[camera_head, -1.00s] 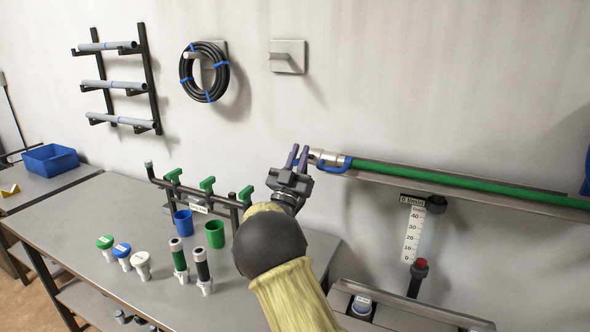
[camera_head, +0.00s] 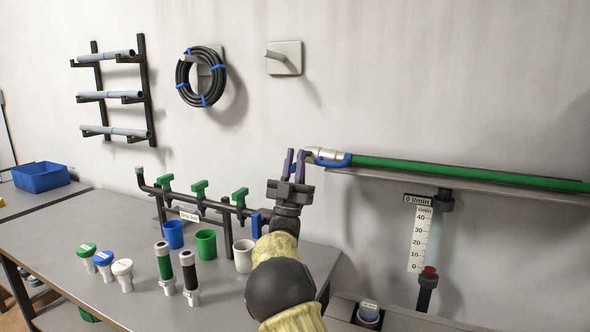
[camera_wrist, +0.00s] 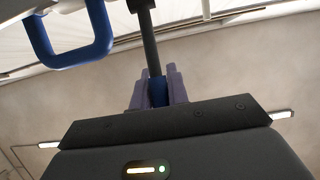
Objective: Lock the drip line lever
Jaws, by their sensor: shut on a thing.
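The drip line (camera_head: 450,173) is a long green pipe along the wall. A silver coupling (camera_head: 326,155) with a blue loop handle (camera_head: 345,161) is on its left end. The blue loop also shows at the upper left of the wrist view (camera_wrist: 72,55). A dark lever rod (camera_wrist: 148,42) with a blue tip (camera_wrist: 158,92) runs down between my fingers in the wrist view. My gripper (camera_head: 296,162) points up just left of the coupling, its purple fingers shut on the blue tip. The fingers hide part of the tip.
A grey shelf (camera_head: 470,187) runs under the pipe, with a flow gauge (camera_head: 420,238) below it. On the bench at left stand a manifold with green valves (camera_head: 199,190), several cups (camera_head: 206,244) and capped fittings (camera_head: 122,272). The wall above the coupling is clear.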

